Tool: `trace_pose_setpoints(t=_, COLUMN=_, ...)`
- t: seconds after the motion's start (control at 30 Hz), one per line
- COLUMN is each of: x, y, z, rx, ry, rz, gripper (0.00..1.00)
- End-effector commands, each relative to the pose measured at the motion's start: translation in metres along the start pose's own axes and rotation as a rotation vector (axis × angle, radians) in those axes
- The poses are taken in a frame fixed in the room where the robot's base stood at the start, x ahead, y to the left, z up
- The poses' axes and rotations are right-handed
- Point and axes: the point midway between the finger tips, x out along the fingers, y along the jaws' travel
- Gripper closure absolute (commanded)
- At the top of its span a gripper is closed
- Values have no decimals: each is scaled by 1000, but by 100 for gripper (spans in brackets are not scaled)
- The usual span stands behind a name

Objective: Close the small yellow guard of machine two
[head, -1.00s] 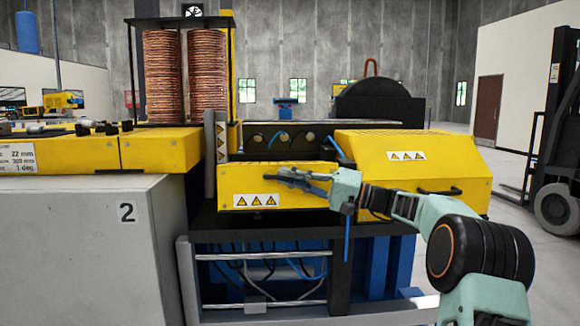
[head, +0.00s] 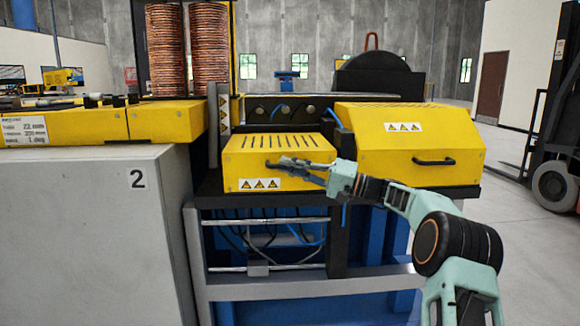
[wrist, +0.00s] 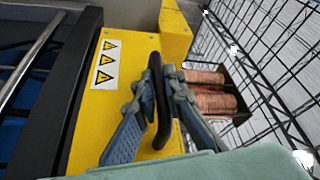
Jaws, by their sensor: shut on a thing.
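The small yellow guard (head: 240,160) of machine two, with a slotted top and a warning label, is in the middle of the head view. It looks lowered, with its slotted top facing up; I cannot tell whether it sits fully down. In the wrist view its yellow face (wrist: 115,105) shows with the black bar handle (wrist: 158,100). My gripper (head: 285,164) is at the guard's front face. Its two fingers lie on either side of the handle and are shut on it, as the wrist view (wrist: 158,92) shows. The handle is mostly hidden in the head view.
A larger yellow guard (head: 380,145) with a black handle (head: 433,161) stands just right of the small one, behind my arm. A grey cabinet (head: 90,240) marked 2 is at left. A forklift (head: 557,130) stands at right. Black mesh (wrist: 270,55) shows in the wrist view.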

Motion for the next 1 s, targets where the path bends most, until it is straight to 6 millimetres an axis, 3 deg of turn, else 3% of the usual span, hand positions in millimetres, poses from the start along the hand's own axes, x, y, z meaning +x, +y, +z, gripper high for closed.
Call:
trace_pose_setpoints(t=0.17, x=-2, y=7, z=2, rx=5, ry=-1, rz=10, gripper=100)
trace_pose_setpoints(t=0.2, x=-2, y=7, z=2, rx=6, ry=-1, rz=11, gripper=88)
trace_pose_setpoints(t=0.33, x=-2, y=7, z=2, rx=6, ry=-2, rz=10, gripper=74)
trace_pose_setpoints(t=0.67, x=-4, y=4, z=1, rx=3, ry=-1, rz=6, gripper=73)
trace_pose_setpoints(t=0.83, x=-26, y=4, z=0, rx=3, ry=1, rz=8, gripper=73)
trace_pose_setpoints(t=1.0, x=-63, y=4, z=0, rx=3, ry=2, rz=7, gripper=73)
